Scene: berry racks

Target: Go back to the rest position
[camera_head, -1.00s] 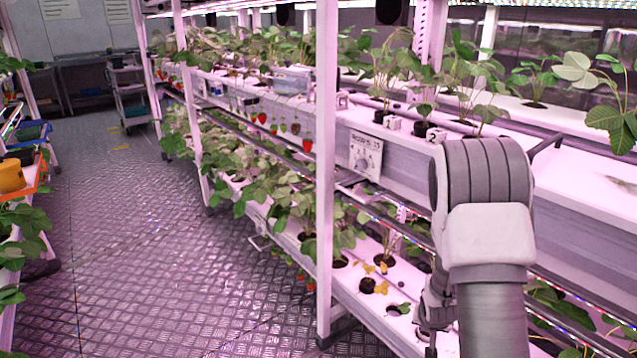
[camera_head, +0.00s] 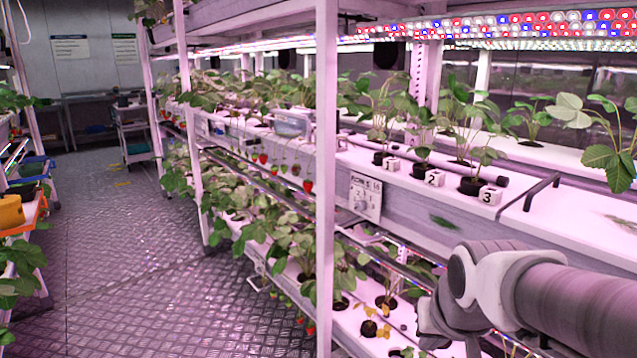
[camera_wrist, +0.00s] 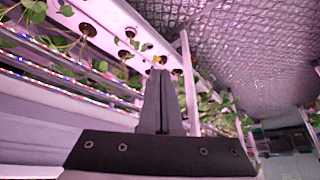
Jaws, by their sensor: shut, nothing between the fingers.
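My gripper (camera_wrist: 160,72) shows in the wrist view with its two dark fingers together and nothing between them. Beyond the fingertips are the lower white planting channel (camera_wrist: 105,22) with round holes and the metal floor (camera_wrist: 240,45). In the head view my arm comes in from the right edge, bends in front of the rack and drops toward the lower shelf. The fingers cannot be made out there.
A white rack post (camera_head: 326,200) stands left of my arm. The aisle floor (camera_head: 150,260) is clear. An orange shelf (camera_head: 25,222) is at far left.

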